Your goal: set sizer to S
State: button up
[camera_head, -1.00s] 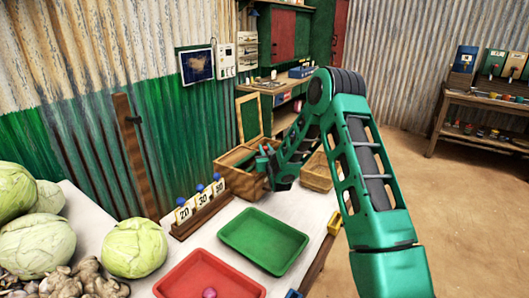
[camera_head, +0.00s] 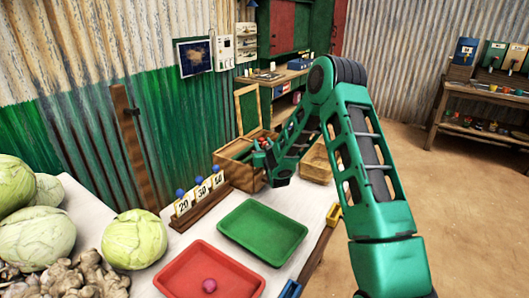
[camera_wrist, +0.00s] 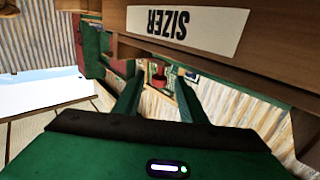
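A wooden board with a pale label reading SIZER (camera_wrist: 187,24), upside down, fills the top of the wrist view. A wooden box with a raised lid (camera_head: 232,153) stands at the back of the table in the head view, partly hidden by my arm. I cannot tell for sure that it carries the label. In the head view my gripper (camera_head: 262,148) is at the box's right side. Any size marks or setting are not visible.
A green tray (camera_head: 262,232) and a red tray (camera_head: 183,283) with a small pinkish ball (camera_head: 209,285) lie in front. A rack with tags 20, 30 and 50 (camera_head: 203,203) stands left of the box. Cabbages (camera_head: 135,243) crowd the left.

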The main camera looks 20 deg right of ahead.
jog(key=s, duration=0.5)
jog(key=shift+a, duration=0.4)
jog(key=shift+s+a, duration=0.25)
jog(key=shift+s, duration=1)
